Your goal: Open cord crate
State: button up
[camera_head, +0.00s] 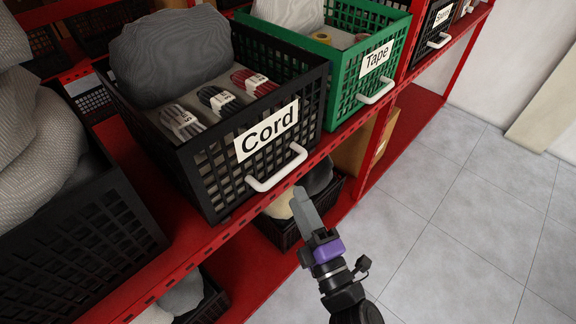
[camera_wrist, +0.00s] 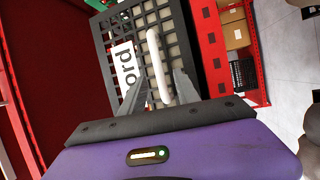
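The black cord crate (camera_head: 212,165) stands on a red shelf in the head view, with a white "Cord" label (camera_head: 267,131) and a white handle (camera_head: 277,170) on its front. It holds a grey sack (camera_head: 172,55) and several cord bundles (camera_head: 219,101). My gripper (camera_head: 303,203) is just in front of and below the handle in the head view. In the wrist view, my gripper's fingers (camera_wrist: 158,92) are apart, and the handle (camera_wrist: 154,62) shows between them. I cannot tell whether they touch it. The label (camera_wrist: 125,68) also shows there, partly cut off by the left finger.
A green "Tape" crate (camera_head: 345,80) with its own handle stands right of the cord crate. A black crate with sacks (camera_head: 85,245) is at the left. Lower crates and a cardboard box (camera_head: 353,148) sit below. The tiled floor (camera_head: 450,225) is clear at the right.

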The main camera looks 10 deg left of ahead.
aim_at(284, 169)
jog(key=p+x, duration=0.1)
jog(key=x, duration=0.7)
jog(key=shift+w+a+r+p, duration=0.15)
jog(key=shift+a+r+p, duration=0.15)
jog(key=shift+p, duration=0.1)
grip_shut()
jog(key=shift+f, duration=0.1)
dwell(1.0)
